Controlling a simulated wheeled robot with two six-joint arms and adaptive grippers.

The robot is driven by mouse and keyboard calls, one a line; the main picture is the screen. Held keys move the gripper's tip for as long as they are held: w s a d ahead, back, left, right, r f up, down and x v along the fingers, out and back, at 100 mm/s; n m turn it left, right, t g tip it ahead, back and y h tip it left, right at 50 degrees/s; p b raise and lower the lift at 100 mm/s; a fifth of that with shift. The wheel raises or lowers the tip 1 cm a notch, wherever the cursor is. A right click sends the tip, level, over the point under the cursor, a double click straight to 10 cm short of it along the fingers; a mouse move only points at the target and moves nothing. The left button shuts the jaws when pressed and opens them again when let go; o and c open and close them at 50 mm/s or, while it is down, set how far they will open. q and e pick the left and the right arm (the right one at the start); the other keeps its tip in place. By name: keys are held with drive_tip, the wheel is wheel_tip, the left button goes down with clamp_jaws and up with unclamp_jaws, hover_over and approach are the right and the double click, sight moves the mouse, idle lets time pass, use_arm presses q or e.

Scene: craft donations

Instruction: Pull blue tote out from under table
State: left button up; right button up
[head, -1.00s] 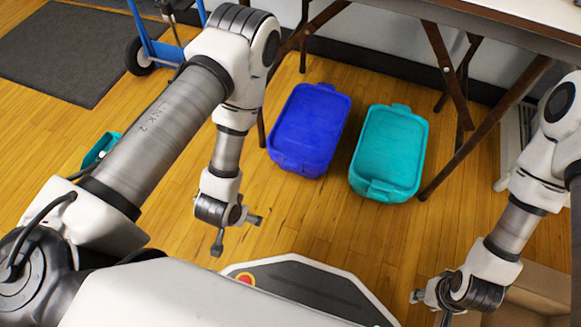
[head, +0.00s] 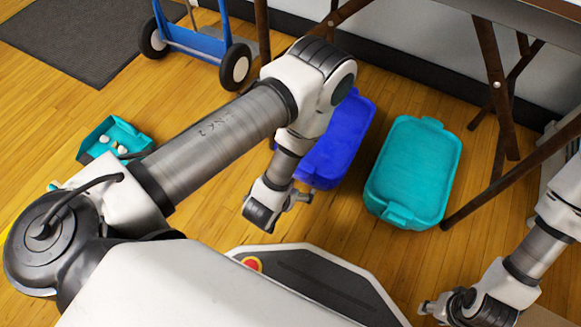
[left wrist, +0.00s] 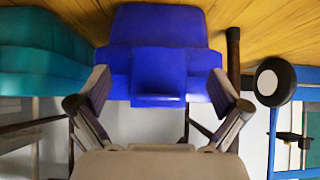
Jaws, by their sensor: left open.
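The blue tote (head: 345,142) stands on the wood floor by the table legs, partly hidden behind my left arm in the head view. In the left wrist view the blue tote (left wrist: 158,25) fills the upper middle, with its protruding handle end facing me. My left gripper (head: 290,200) is just short of the tote's near end. Its open fingers (left wrist: 160,90) frame the handle end on both sides, with nothing visibly held. My right gripper (head: 430,308) is at the lower right, away from the totes; its fingers are too small to judge.
A teal tote (head: 413,172) stands just right of the blue one. The table's brown folding legs (head: 495,85) rise behind and right. A blue hand truck (head: 195,42) is at upper left, and a small teal bin (head: 112,138) lies left. A cardboard box (head: 540,315) is lower right.

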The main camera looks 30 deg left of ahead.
sight(300, 180)
use_arm(q)
drive_tip(key=b+x, duration=0.1)
drive_tip(key=x, duration=0.3)
drive_tip(key=shift+f+b, duration=0.1)
drive_tip(key=shift+b, duration=0.3)
use_arm(e)
drive_tip(key=f, duration=0.2)
drive_tip(key=shift+w+f, duration=0.25)
drive_tip(key=shift+f, duration=0.15)
use_arm(q)
drive_tip(key=c, duration=1.6)
